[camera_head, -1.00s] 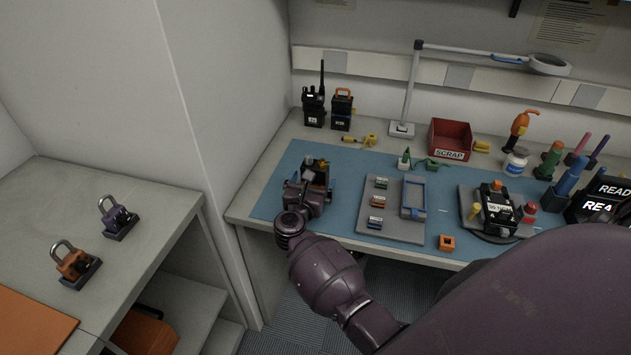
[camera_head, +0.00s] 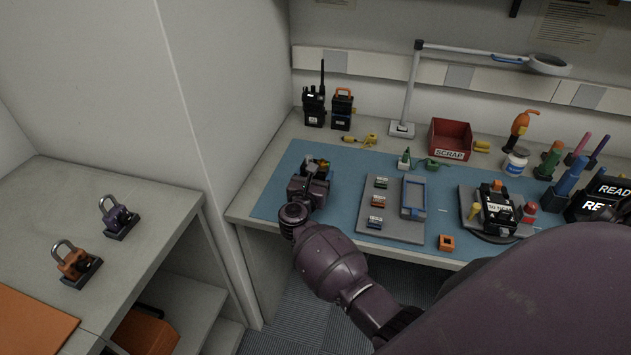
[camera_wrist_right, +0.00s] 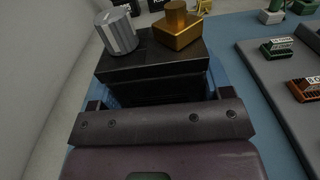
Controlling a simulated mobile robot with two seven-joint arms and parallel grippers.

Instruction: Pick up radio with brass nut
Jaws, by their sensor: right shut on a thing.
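The radio with the brass nut (camera_wrist_right: 177,28) is a black body (camera_wrist_right: 150,68) in the right wrist view, with a ridged silver knob (camera_wrist_right: 117,32) beside the nut on its top. My right gripper (camera_wrist_right: 160,93) is shut on the radio, one finger at each side. In the head view the same gripper (camera_head: 314,176) is over the left part of the blue mat (camera_head: 268,203) and hides most of the radio; only its top (camera_head: 318,162) shows. I cannot tell whether the radio still touches the mat. My left gripper is not in view.
A grey tray (camera_head: 392,228) with small parts and a blue frame lies right of the gripper.

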